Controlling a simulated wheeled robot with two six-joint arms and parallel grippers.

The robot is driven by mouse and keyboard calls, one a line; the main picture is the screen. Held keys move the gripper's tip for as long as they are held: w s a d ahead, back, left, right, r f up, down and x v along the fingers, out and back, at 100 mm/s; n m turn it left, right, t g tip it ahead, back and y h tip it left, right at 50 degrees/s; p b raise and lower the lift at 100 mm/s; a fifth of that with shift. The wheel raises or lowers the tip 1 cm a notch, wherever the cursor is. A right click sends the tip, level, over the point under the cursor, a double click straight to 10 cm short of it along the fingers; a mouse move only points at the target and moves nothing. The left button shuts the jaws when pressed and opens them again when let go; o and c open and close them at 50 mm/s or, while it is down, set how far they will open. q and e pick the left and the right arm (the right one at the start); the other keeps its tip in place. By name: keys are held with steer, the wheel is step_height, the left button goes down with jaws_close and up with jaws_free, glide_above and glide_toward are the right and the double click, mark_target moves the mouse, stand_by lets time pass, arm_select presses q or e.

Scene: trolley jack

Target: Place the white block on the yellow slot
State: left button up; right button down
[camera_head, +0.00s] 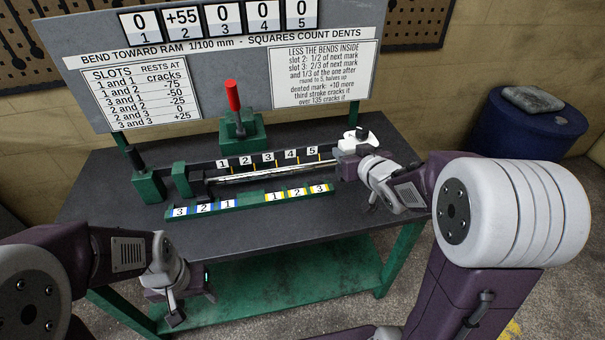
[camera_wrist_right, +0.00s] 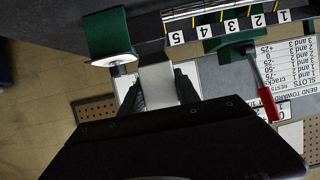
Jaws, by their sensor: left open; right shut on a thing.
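A white block (camera_wrist_right: 158,84) sits between the fingers of my right gripper (camera_wrist_right: 160,92) in the right wrist view. In the head view the right gripper (camera_head: 350,145) is at the right end of the bench fixture, with the white block (camera_head: 352,139) partly hidden there. The yellow slots (camera_head: 297,193), marked 1, 2 and 3, lie on the right half of the green front rail; the block is above and right of them, apart from them. My left gripper (camera_head: 190,303) is open and empty, in front of the bench at lower left.
The green rail's left half has blue slots (camera_head: 204,208). Behind it lies a bar (camera_head: 270,173) under labels 1 to 5. A red-handled ram (camera_head: 234,97) stands behind, before the sign board (camera_head: 230,50). A blue drum (camera_head: 525,125) stands right. The front bench top (camera_head: 270,232) is clear.

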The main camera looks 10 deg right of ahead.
steer(key=shift+s+d+r, duration=0.15)
steer(key=shift+d+r, duration=0.1)
steer(key=shift+d, duration=0.3)
steer(key=shift+s+r+h, duration=0.15)
steer(key=shift+s+h, duration=0.15)
steer(key=w+a+f+b, duration=0.1)
steer(key=w+a+f, duration=0.1)
steer(key=w+f, duration=0.1)
steer(key=w+a+f+b, duration=0.1)
steer(key=w+a+f, duration=0.1)
steer(key=w+f, duration=0.1)
steer(key=w+a+f+b, duration=0.1)
steer(key=w+a+f, duration=0.2)
steer(key=f, duration=0.2)
steer(key=shift+w, duration=0.2)
steer(key=shift+w+f, duration=0.1)
arm_select(q)
steer(key=f, duration=0.3)
steer(key=shift+s+a+f, duration=0.1)
steer(key=shift+s+a, duration=0.05)
steer(key=shift+a, duration=0.1)
steer(key=shift+b, duration=0.3)
